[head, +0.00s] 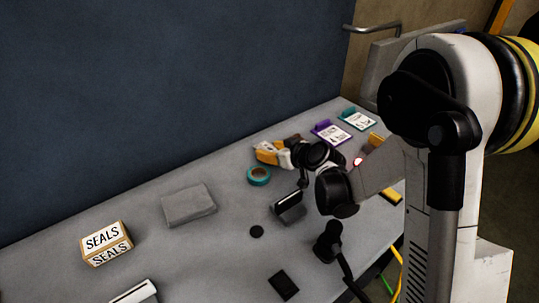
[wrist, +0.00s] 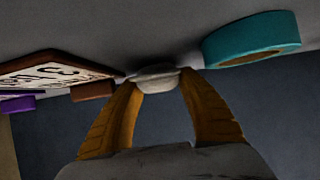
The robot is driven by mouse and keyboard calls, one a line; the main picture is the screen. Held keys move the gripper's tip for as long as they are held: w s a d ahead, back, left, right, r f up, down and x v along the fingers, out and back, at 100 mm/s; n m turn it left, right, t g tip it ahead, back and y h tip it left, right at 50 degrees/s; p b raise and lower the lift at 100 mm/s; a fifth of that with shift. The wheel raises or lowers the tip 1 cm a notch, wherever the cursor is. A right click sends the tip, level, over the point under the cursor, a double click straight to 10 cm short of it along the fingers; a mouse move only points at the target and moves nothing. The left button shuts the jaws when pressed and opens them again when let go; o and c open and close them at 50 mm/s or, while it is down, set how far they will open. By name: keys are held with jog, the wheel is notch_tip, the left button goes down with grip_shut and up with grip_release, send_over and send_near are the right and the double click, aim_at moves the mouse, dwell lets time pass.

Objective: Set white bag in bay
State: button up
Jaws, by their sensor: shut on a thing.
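My gripper (wrist: 158,82) has two orange fingers, with a small whitish bundle, the white bag (wrist: 157,72), between their tips in the wrist view. The fingers are shut on it, close to the grey table surface. In the head view my gripper (head: 262,152) is at the table's back edge by the wall, and I cannot make out the bag there. No thing is clearly marked as the bay. Printed cards with a purple block (head: 322,126) and a green block (head: 349,113) lie to the right. A card with a brown block (wrist: 92,90) is beside the fingers in the wrist view.
A teal tape roll (head: 259,176) lies close to my gripper. A grey flat block (head: 188,205), a SEALS box (head: 106,243), a black disc (head: 257,231) and a black square (head: 284,285) lie on the table (head: 215,255). A dark blue wall (head: 150,90) stands behind.

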jog(key=shift+f, duration=0.2)
jog(key=o, duration=1.1)
jog(key=shift+r, duration=0.15)
